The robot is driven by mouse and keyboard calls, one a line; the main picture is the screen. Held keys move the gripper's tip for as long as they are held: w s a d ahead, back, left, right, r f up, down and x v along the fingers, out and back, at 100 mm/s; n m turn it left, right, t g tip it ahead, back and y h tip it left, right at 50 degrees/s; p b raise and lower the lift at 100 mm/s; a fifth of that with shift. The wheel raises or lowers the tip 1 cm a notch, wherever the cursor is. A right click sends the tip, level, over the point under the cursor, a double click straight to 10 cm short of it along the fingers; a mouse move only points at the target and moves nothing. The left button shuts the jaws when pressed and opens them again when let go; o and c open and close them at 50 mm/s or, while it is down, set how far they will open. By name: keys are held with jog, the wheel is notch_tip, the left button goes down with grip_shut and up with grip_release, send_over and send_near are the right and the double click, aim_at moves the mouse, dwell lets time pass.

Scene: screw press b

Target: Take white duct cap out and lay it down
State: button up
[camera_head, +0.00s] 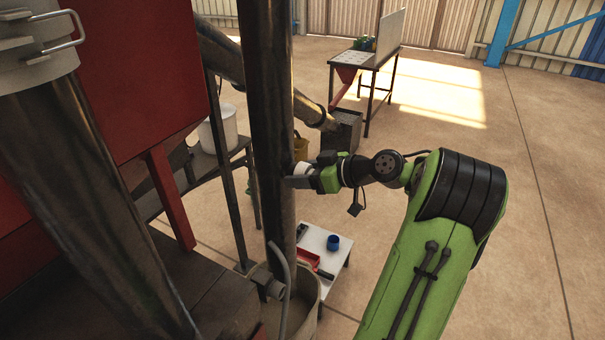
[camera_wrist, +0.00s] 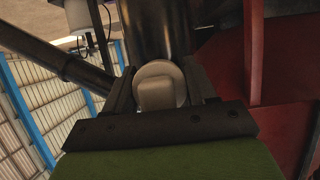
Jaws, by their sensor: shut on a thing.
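The white duct cap (camera_wrist: 159,90) sits between the two dark fingers of my gripper (camera_wrist: 160,88) in the wrist view, with a round flange and a squarish grip facing the camera. My gripper is shut on that grip. Behind the cap is the dark metal duct (camera_wrist: 155,30); the cap's flange looks to be at the duct's side, but I cannot tell how deep it sits. In the head view the cap (camera_head: 301,168) is a small white patch at the right side of the upright duct (camera_head: 268,110), partly hidden by my gripper (camera_head: 297,178).
A low white table (camera_head: 335,262) below bears a blue cup (camera_head: 333,242) and a red tray (camera_head: 307,260). A round bin (camera_head: 308,318) stands at the duct's foot. Red machinery (camera_head: 140,80) fills the left. The floor to the right is open.

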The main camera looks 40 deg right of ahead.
jog(key=c, duration=0.5)
jog(key=shift+c, duration=0.2)
jog(key=shift+s, duration=0.1)
jog(key=shift+s+d, duration=0.35)
jog(key=shift+s, duration=0.45)
jog(key=shift+s+d, duration=0.1)
jog(key=shift+s, duration=0.15)
jog(key=shift+s, duration=0.3)
jog(key=shift+d, duration=0.1)
jog(key=shift+s+d, duration=0.3)
jog(key=shift+s, duration=0.65)
